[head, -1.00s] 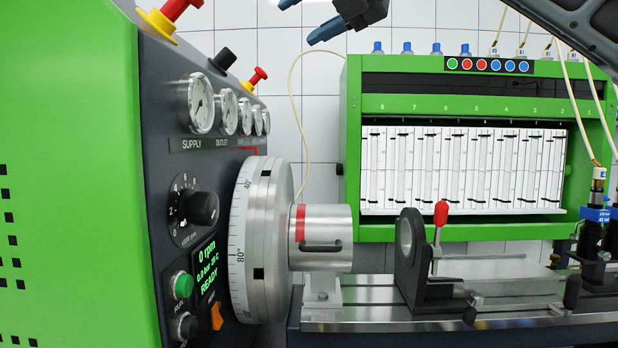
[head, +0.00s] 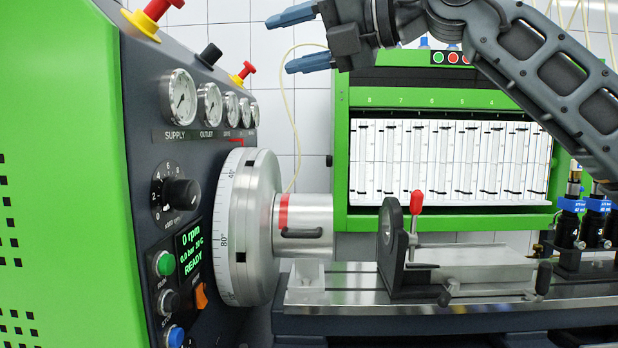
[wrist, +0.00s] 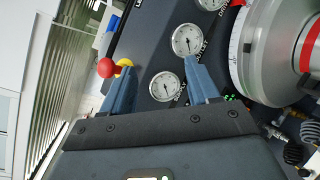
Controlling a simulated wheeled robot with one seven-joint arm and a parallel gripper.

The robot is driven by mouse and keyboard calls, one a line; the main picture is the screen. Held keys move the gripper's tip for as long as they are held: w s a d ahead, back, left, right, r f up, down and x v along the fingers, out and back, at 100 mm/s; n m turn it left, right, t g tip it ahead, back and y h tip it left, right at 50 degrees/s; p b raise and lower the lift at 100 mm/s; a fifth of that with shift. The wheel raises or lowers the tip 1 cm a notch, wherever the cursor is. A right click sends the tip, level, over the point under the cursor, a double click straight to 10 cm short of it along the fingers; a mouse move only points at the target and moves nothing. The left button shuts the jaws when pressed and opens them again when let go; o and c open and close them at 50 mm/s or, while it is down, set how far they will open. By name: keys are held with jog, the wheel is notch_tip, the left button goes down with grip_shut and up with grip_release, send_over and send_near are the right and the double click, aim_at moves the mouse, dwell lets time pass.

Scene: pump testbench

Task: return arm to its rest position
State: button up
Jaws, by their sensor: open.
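My gripper (head: 297,40) is at the top middle of the head view, with its two blue fingers apart and nothing between them. It points left toward the gauge panel and is in the air above the flywheel. My arm runs from it to the right edge, in front of the green rack. In the wrist view my gripper (wrist: 160,82) also shows spread blue fingers, with the gauges beyond them.
The green test bench cabinet (head: 60,180) stands at left with gauges (head: 180,97) and a red-yellow knob (head: 153,14). The graduated flywheel (head: 245,225) and clamp bracket (head: 392,250) sit below my gripper. The green rack (head: 340,130) is behind my arm.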

jog(key=s+d+f+m+t+h, duration=0.2)
jog(key=s+d+f+m+t, duration=0.35)
jog(key=f+m, duration=0.65)
jog(key=s+d+f+m+t+h, duration=0.3)
jog(key=s+f+m+t, duration=0.3)
jog(key=s+f+m, duration=0.5)
jog(key=s+d+f+m+t+h, duration=0.2)
jog(key=s+d+f+m+t, duration=0.3)
jog(key=f+m, duration=0.7)
jog(key=s+d+f+m+g+h, duration=0.1)
jog(key=s+d+f+g+h, duration=0.1)
jog(key=s+f, duration=0.4)
jog(key=s+d+f+m+g+h, duration=0.1)
jog(key=s+d+f+g+h, duration=0.2)
jog(key=s, duration=1)
jog(key=s+d+f+m+g+h, duration=0.2)
jog(key=s+d+f, duration=0.3)
jog(key=s+f, duration=0.4)
jog(key=shift+s+g+h, duration=0.3)
jog(key=shift+g+h, duration=0.3)
jog(key=shift+g, duration=0.25)
jog(key=shift+c, duration=0.2)
